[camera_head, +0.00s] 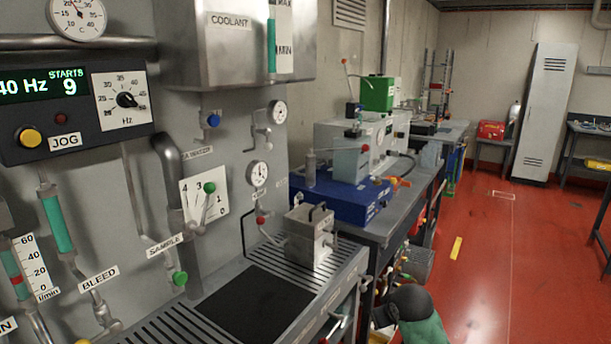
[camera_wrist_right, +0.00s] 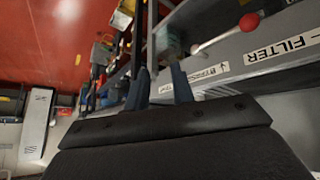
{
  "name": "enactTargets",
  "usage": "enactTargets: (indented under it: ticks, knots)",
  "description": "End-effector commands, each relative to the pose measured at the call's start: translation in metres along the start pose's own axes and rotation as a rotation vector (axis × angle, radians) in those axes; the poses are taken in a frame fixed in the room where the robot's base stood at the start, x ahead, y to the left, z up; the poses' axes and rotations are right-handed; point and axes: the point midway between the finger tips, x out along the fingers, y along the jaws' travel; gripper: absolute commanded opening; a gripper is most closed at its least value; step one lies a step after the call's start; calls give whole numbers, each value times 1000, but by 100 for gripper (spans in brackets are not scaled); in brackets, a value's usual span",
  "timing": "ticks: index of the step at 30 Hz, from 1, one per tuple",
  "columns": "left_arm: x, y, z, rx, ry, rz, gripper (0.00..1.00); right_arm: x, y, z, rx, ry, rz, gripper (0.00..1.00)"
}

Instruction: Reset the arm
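My right gripper (camera_wrist_right: 160,68) shows in the right wrist view as two dark fingers standing apart, with a gap between them. It is open, and nothing is held between the fingers. Behind the fingers are the bench side with a FILTER label (camera_wrist_right: 283,48) and a lever with a red knob (camera_wrist_right: 249,22); whether the fingers touch anything there cannot be told, but they look clear. I cannot make out the right gripper in the head view. My left gripper is in neither view.
A grey panel with gauges and a green-knobbed lever (camera_head: 209,187) fills the left of the head view. A metal box (camera_head: 310,236) stands on the slotted bench. A blue case (camera_head: 342,197) sits on the bench behind. Red floor (camera_head: 500,270) is open at right.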

Motion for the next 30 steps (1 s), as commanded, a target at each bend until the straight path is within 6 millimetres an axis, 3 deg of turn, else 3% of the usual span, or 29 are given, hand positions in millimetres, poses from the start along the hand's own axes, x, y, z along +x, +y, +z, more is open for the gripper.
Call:
enactTargets:
  ticks: [3,16,23,30]
  knots:
    - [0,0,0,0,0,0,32,-12,-20,42,7,-18,16,24]
    - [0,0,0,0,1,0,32,-50,-82,178,67,-105,4,24]
    - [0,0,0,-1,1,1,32,-61,-118,256,105,-201,-53,24]
    - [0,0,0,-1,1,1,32,-65,-157,346,143,-348,-109,24]
